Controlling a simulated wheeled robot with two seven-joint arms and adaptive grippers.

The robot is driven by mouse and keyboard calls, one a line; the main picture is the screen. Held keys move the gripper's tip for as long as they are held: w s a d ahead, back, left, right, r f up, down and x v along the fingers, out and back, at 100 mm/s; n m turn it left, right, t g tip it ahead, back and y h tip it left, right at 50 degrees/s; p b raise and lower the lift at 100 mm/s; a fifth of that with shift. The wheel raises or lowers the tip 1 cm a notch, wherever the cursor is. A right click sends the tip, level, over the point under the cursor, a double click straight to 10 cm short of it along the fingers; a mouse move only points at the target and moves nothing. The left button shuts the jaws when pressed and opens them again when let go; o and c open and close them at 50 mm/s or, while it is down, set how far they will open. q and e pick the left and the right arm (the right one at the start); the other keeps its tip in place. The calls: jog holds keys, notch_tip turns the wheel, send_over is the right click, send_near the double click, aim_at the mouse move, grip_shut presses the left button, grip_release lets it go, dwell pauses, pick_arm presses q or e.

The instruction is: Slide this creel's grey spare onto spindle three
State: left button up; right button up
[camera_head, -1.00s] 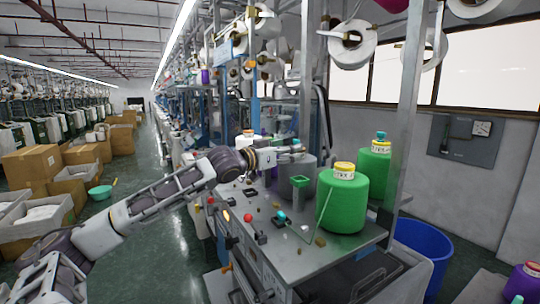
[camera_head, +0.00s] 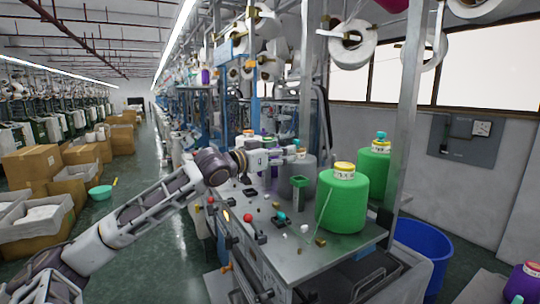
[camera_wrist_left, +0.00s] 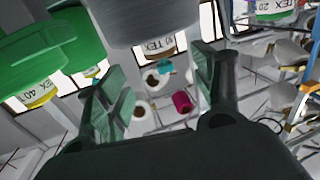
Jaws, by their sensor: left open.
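My left gripper (camera_head: 292,154) is at the cone's top. It is open, and in the wrist view its fingers (camera_wrist_left: 157,92) lie to either side of the label and tip. I cannot tell whether they touch. I cannot make out which spindle is three. My right gripper is not in view.
A big green cone (camera_head: 342,203) stands to the right of the grey one, with another green cone (camera_head: 373,168) behind. A metal upright (camera_head: 405,115) rises beside them. A blue bin (camera_head: 422,248) stands at the right. White cones (camera_head: 354,43) hang above. The left aisle floor is open.

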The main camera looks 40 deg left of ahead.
pick_arm(q)
jog(key=shift+v, duration=1.9)
